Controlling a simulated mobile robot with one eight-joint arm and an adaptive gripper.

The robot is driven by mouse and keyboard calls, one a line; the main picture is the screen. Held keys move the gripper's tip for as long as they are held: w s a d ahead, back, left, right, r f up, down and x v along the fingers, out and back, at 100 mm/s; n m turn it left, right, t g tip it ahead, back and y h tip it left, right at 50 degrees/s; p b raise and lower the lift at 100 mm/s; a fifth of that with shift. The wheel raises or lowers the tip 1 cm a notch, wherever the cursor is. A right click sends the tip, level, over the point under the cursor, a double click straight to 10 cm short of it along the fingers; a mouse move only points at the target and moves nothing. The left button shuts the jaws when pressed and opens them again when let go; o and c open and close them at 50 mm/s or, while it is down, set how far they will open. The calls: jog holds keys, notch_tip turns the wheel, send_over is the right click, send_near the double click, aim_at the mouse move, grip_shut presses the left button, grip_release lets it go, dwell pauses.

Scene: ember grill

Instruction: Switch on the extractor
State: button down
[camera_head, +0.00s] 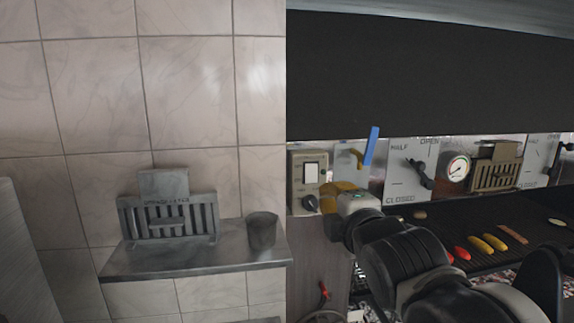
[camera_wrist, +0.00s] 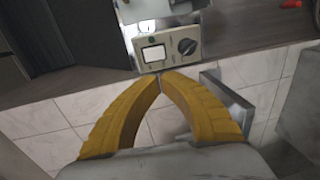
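The beige control box (camera_head: 296,182) is on the left end of the grill's front. It carries a white rocker switch (camera_head: 311,172) above a black round knob (camera_head: 310,203). In the wrist view the same box (camera_wrist: 170,37) lies just beyond the fingertips, with the white switch (camera_wrist: 153,53) and the black knob (camera_wrist: 187,46) side by side. My gripper (camera_wrist: 160,78) has its yellow fingertips meeting, with nothing seen between them. In the head view my gripper (camera_head: 323,190) is beside the box's right edge. Whether the fingertips touch it, I cannot tell.
Right of the box are a blue-tipped lever (camera_head: 371,146), a HALF/OPEN/CLOSED plate (camera_head: 398,172) with a black handle (camera_head: 419,174), and a dial gauge (camera_head: 457,168). Several food pieces lie on the dark grill (camera_head: 540,211). A metal shelf (camera_head: 200,262) is on the left wall.

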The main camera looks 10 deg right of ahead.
aim_at(308, 179)
jog(key=w, duration=0.4)
jog(key=w+f+p, duration=0.1)
jog(key=w, duration=0.8)
jog(key=shift+w+d+f, duration=0.15)
jog(key=shift+f, duration=0.1)
jog(key=shift+w+f, duration=0.1)
jog(key=shift+w, duration=0.15)
